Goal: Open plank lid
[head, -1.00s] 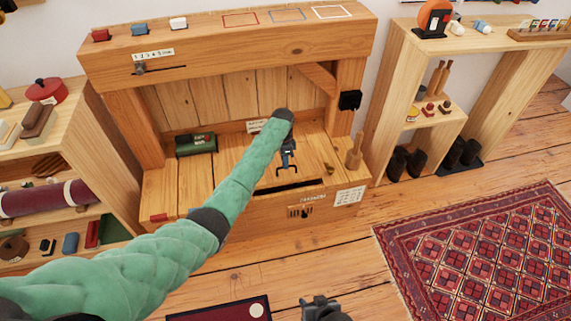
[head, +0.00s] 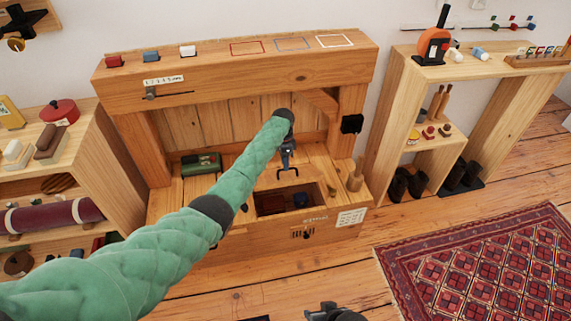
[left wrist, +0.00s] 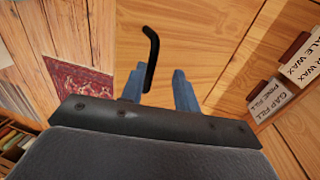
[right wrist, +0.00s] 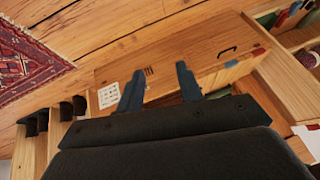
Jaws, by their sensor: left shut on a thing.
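The plank lid (head: 308,174) lies in the wooden bench top, with its front edge back from the front of the opening. The opening (head: 271,203) shows a dark recess with a reddish patch and a dark blue thing (head: 300,200) inside. My left gripper (head: 287,163) is shut on the lid's black handle (head: 287,175). In the left wrist view the bent black handle (left wrist: 152,58) shows at the fingers, and its grip on the handle is partly hidden. My right gripper (right wrist: 158,82) is open and empty, apart from the bench; its edge shows low in the head view (head: 326,311).
A green box (head: 201,163) stands left on the bench top. A wooden peg (head: 356,177) stands at the right. An overhead beam (head: 240,70) spans the bench. A shelf with a red pot (head: 60,112) is left. The floor by the rug (head: 480,270) is clear.

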